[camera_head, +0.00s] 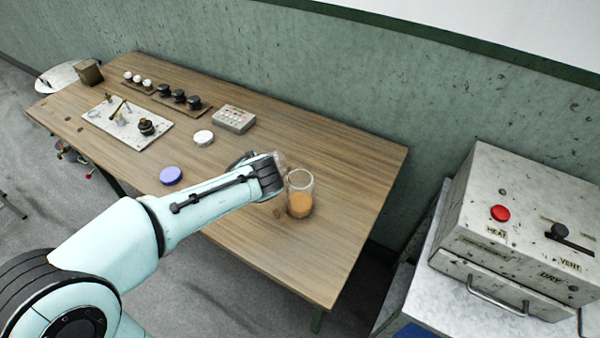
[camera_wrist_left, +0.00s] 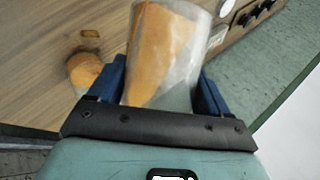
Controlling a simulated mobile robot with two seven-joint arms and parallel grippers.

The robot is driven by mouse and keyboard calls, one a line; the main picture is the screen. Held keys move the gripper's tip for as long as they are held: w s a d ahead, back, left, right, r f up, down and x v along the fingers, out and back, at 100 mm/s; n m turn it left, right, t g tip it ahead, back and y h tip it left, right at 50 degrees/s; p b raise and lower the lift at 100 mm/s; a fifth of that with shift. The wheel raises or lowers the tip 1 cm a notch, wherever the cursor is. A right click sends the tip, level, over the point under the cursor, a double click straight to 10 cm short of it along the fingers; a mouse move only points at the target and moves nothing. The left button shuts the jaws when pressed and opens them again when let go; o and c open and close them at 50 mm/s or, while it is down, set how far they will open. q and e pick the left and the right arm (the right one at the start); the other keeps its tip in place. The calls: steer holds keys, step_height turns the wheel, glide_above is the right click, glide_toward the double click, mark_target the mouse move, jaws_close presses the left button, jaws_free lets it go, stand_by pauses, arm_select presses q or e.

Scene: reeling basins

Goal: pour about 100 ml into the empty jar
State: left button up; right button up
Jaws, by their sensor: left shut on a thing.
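My left gripper (camera_head: 268,176) is over the right part of the wooden table, shut on a clear glass jar. In the head view only a faint piece of this held jar (camera_head: 281,158) shows behind the gripper. The left wrist view shows the held jar (camera_wrist_left: 165,50) between the blue fingers (camera_wrist_left: 160,95), with orange contents slanted to its left side. A second clear jar (camera_head: 300,193) stands upright on the table beside the gripper, with orange contents in its lower part. It also shows in the left wrist view (camera_wrist_left: 85,70). No stream is clearly visible. My right gripper is out of view.
On the table (camera_head: 340,170) are a purple disc (camera_head: 171,175), a white disc (camera_head: 203,137), a grey button box (camera_head: 234,119), a white board (camera_head: 128,121) with small parts, and rows of knobs. A grey machine (camera_head: 520,230) stands at right. The table's right end is clear.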

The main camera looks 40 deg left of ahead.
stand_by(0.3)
